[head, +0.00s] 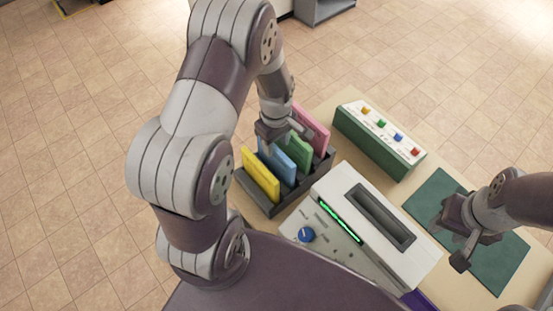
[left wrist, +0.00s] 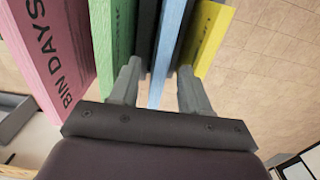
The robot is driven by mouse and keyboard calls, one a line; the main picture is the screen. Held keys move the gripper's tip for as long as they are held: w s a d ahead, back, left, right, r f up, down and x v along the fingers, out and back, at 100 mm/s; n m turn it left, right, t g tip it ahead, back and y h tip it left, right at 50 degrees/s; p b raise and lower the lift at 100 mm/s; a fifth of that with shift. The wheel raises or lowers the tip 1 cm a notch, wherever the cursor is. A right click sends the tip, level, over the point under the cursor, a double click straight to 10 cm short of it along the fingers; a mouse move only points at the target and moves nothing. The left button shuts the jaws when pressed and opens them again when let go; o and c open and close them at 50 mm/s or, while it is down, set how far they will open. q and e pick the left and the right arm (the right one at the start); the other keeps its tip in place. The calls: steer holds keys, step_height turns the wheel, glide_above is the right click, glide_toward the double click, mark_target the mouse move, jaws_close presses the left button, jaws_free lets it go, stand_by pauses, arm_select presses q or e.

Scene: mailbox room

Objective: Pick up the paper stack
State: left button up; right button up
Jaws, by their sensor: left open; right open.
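Upright coloured slabs that look like paper stacks stand in a dark slotted rack (head: 329,158): yellow (head: 261,175), blue (head: 277,160), green (head: 301,151) and pink (head: 314,130). The pink one (left wrist: 52,55) shows the words "BIN DAYS" in the left wrist view. My left gripper (head: 280,138) is open over the rack. In the left wrist view its fingers (left wrist: 160,88) are on either side of the blue stack (left wrist: 170,50), apart from it as far as I can see. My right gripper (head: 463,248) is open and empty above the dark green mat (head: 490,262).
A white machine (head: 400,262) with a dark slot, green-lit strip and blue knob (head: 306,234) stands right of the rack. A green box with coloured buttons (head: 378,140) stands behind it. The tabletop is narrow and crowded, with tiled floor around.

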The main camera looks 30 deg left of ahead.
mark_target(276, 148)
arm_select(q)
step_height(276, 148, down, 3)
steer(key=shift+p, duration=0.45)
steer(key=shift+s+f, duration=0.1)
steer(key=shift+f, duration=0.3)
jaws_close()
steer(key=shift+r, duration=0.1)
